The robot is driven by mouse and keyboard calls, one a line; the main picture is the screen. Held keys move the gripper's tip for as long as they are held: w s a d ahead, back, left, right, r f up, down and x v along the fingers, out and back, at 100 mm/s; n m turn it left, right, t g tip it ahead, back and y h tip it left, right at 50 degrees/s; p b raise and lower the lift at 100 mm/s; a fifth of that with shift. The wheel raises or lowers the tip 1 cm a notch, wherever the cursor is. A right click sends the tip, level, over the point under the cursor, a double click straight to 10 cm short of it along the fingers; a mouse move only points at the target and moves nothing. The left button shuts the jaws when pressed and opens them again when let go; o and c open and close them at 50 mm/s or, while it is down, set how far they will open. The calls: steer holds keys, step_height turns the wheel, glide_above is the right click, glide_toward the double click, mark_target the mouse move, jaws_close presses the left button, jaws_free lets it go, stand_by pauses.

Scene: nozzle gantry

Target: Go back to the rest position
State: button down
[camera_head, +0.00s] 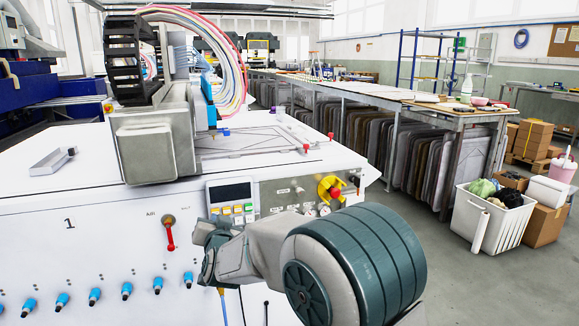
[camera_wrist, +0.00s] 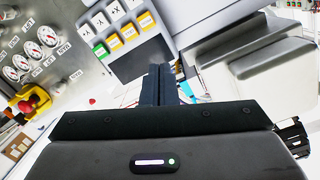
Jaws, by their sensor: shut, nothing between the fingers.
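My arm reaches in from the lower right in the head view, in front of the white machine (camera_head: 90,235). In the wrist view my gripper (camera_wrist: 160,72) shows as two dark fingers pressed together with nothing between them. In the head view the fingers are hidden behind my wrist. The control panel (camera_head: 234,203) of the machine is just beyond my wrist. Its keypad (camera_wrist: 123,30) shows at the top of the wrist view, past the fingers. I cannot tell the exact gap between fingers and panel.
A red-and-yellow emergency stop (camera_head: 334,191) and a red-handled lever (camera_head: 169,231) stick out of the machine's front. A grey gantry block (camera_head: 150,145) stands on top. A white bin (camera_head: 487,220) and cardboard boxes (camera_head: 535,135) stand at the right. Grey floor between is clear.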

steer(key=s+d+r+n+g+p, duration=0.1)
steer(key=s+d+r+g+p, duration=0.25)
steer(key=d+r+p, duration=0.4)
steer(key=s+d+r+g+h+p, duration=0.2)
steer(key=s+d+r+g+p, duration=0.1)
steer(key=s+d+p, duration=0.3)
steer(key=s+d+r+g+h+p, duration=0.1)
steer(key=s+d+r+g+p, duration=0.2)
steer(key=s+d, duration=0.8)
steer(key=s+d+r+g+h+p, duration=0.2)
steer(key=s+d+r+p, duration=0.4)
steer(key=s+d+p, duration=0.3)
steer(key=s+g, duration=0.1)
steer(key=s, duration=0.3)
steer(key=shift+d+r+g+h, duration=0.15)
steer(key=shift+d+g+h, duration=0.05)
steer(key=shift+g+h, duration=0.15)
